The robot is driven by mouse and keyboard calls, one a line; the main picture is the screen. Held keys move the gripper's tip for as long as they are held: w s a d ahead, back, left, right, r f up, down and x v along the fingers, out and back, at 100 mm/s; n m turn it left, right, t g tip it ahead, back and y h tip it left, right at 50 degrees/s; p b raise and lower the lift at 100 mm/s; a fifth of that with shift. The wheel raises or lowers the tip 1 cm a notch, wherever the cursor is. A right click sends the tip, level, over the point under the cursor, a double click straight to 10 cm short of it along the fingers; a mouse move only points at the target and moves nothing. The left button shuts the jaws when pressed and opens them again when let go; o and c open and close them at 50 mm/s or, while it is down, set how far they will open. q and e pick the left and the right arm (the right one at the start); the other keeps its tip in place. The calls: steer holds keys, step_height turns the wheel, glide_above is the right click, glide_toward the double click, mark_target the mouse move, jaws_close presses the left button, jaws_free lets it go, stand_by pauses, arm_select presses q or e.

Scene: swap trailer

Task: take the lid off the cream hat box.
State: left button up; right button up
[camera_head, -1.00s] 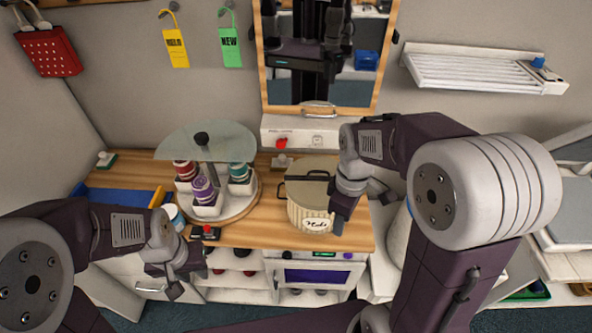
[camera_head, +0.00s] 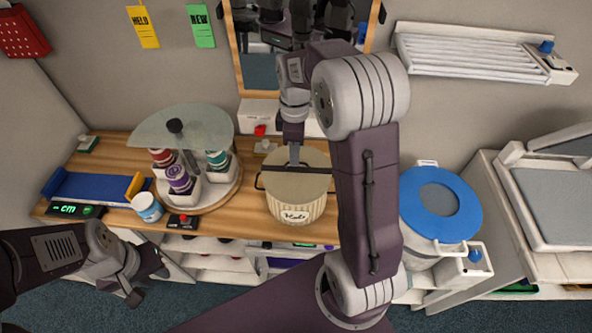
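A glass-topped carousel (camera_head: 195,192) with spools stands left of the box. A white-and-blue jar (camera_head: 147,206), a small dark device (camera_head: 183,222) and a blue tray (camera_head: 92,187) lie further left. A blue-lidded bin (camera_head: 463,212) stands right of the counter. A mirror is behind.

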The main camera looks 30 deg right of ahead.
steer(key=shift+d+f, duration=0.15)
steer(key=shift+f, duration=0.1)
steer(key=f, duration=0.4)
steer(key=shift+s+p, duration=0.25)
steer(key=shift+p, duration=0.15)
steer(key=shift+f, duration=0.25)
steer(key=shift+w+f, duration=0.1)
steer(key=shift+w, duration=0.05)
jaws_close()
step_height(320, 180, up, 4)
steer(key=shift+b, duration=0.3)
steer(key=s+d+r+b, duration=0.2)
steer(key=s+r, duration=0.5)
steer(key=s, duration=0.4)
steer(key=shift+d, duration=0.85)
